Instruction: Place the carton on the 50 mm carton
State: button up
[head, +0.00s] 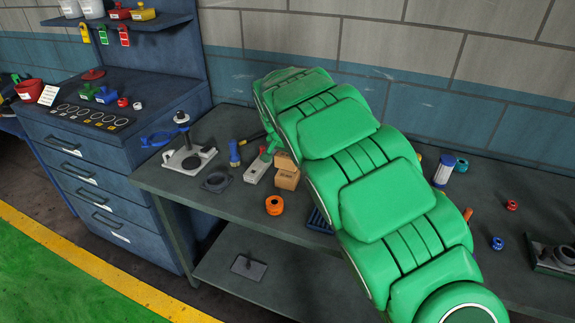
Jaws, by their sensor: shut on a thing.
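Two small brown cartons show near the middle of the bench, one above the other in the picture. The lower one (287,180) stands on the bench top. The upper carton (285,160) is at the end of my green gripper (276,149), which is shut on it. The upper carton is at or just over the top of the lower one; I cannot tell whether they touch. My arm hides most of the gripper and part of the upper carton. I cannot read any size on either carton.
An orange ring (274,205) is in front. A white-based stand (189,158) is further left. My arm covers the bench's middle right.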

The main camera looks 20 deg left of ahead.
aim_at(283, 157)
jog(key=shift+w+a+f, duration=0.25)
jog(key=shift+w+f, duration=0.15)
jog(key=shift+f, duration=0.15)
jog(key=shift+w+a+f, duration=0.25)
jog(key=shift+w+f, duration=0.15)
jog(key=shift+f, duration=0.15)
jog(key=shift+a+f, duration=0.1)
jog(key=shift+f, duration=1.45)
jog(key=shift+f, duration=0.15)
jog(key=o, duration=1)
jog(key=shift+o, duration=0.2)
jog(key=v, duration=1.2)
